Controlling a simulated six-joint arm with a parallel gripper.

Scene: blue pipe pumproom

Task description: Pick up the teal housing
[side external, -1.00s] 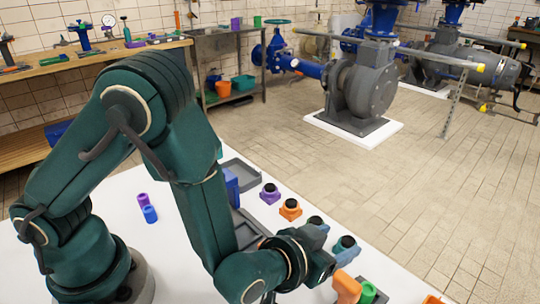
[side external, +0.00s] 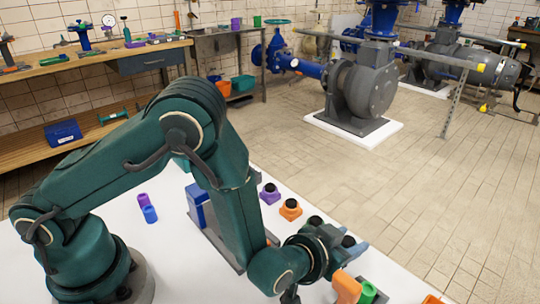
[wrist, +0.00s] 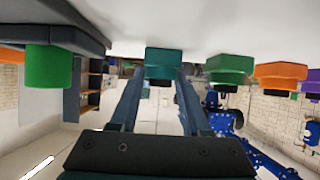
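The teal housing (wrist: 165,63) stands upside down in the wrist view, in a row with other housings under the white table top. My gripper (wrist: 162,80) reaches toward it, its two long fingers apart, with the fingertips at the housing's left and right edges. Whether they touch it cannot be told. In the side view, my gripper (side external: 345,246) is low over the table's right edge, at the near end of the row. It hides most of the housing there; a black top (side external: 348,241) shows beside the fingers.
A green housing (wrist: 230,68) and an orange housing (wrist: 281,74) stand beside the teal one. A purple housing (side external: 269,194) is farther along. A green part (wrist: 48,66) sits by a dark grey tray (wrist: 55,22). An orange part (side external: 346,288) stands close to my gripper.

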